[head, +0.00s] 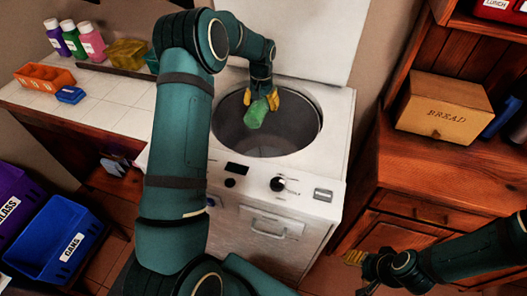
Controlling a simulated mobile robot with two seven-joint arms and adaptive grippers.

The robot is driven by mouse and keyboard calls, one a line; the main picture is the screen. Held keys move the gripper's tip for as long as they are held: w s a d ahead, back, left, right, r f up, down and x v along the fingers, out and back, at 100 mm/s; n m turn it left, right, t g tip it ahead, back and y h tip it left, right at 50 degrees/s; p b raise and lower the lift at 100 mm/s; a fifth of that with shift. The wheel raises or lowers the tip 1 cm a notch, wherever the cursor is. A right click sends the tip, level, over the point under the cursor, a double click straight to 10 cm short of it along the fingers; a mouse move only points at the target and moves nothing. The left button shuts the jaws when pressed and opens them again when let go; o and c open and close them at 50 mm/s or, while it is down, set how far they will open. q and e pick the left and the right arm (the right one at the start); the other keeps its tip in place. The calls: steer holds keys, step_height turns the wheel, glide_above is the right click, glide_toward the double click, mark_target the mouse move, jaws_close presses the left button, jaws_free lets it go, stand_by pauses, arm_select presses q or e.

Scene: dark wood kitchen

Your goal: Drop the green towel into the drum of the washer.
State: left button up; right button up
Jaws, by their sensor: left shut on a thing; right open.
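The white washer (322,203) stands in the middle with its lid raised at the back. Its round, dark drum (290,140) opens at the top. My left gripper (261,103) is over the drum opening, its yellow fingers shut on the green towel (256,114). The towel is bunched and hangs from the fingers. How deep it sits relative to the rim is hard to tell. My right gripper (356,257) is open and empty at the lower right, in front of the wooden cabinet. My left arm hides part of the washer's left side.
A tiled counter (110,110) on the left holds bottles (73,38), an orange tray (44,76) and a small blue item (70,95). A bread box (445,106) sits on the wooden cabinet (400,160) at right. Blue (60,240) and purple (18,200) bins stand lower left.

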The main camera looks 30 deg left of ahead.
arm_select(q)
steer(key=o, duration=1.3)
steer(key=shift+f, duration=0.1)
step_height(320, 180, up, 12)
steer(key=shift+r, duration=0.1)
